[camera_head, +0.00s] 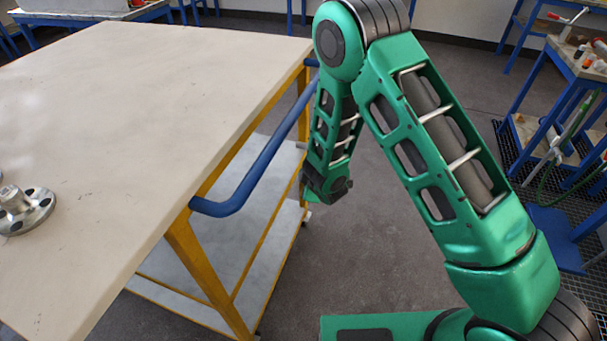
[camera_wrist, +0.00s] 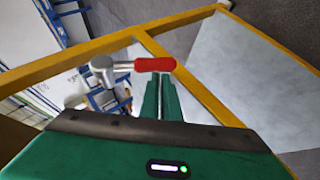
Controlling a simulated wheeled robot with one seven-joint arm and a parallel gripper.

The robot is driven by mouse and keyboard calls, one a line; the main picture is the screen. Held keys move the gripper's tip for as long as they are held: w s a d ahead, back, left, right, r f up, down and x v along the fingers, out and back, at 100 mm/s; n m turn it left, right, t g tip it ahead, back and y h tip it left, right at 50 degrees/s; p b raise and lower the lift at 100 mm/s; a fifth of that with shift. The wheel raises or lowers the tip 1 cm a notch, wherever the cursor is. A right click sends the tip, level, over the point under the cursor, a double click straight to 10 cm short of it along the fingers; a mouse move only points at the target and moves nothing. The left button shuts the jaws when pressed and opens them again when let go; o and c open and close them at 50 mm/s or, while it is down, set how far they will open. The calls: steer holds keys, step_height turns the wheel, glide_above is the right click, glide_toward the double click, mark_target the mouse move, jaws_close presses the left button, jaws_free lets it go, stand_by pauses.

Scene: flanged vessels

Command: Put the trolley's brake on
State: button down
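The trolley (camera_head: 165,75) has a pale top, a yellow frame and a blue push bar (camera_head: 265,160). A lever with a red grip (camera_wrist: 153,65) and a metal hub (camera_wrist: 103,69) shows in the wrist view by the yellow frame (camera_wrist: 195,85); I take it for the brake lever. It lies across the picture, just past the tips of my gripper (camera_wrist: 163,80). The fingers are close together, with nothing seen between them. Whether they touch the grip I cannot tell. In the head view my arm hangs beside the push bar; the fingertips and lever are not visible there.
A flanged metal part (camera_head: 25,208) sits on the trolley's top at the left. The trolley's lower shelf (camera_head: 262,225) is pale and bare where seen. A blue-framed bench (camera_head: 580,70) with tools stands at the right. Grey floor (camera_head: 385,250) lies open beside the trolley.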

steer(key=shift+w+d+f, duration=0.1)
steer(key=shift+d, duration=0.1)
steer(key=s+r, duration=0.6)
steer(key=s, duration=0.5)
steer(key=shift+s+a+r, duration=0.15)
steer(key=shift+s+r, duration=0.05)
steer(key=shift+s, duration=0.1)
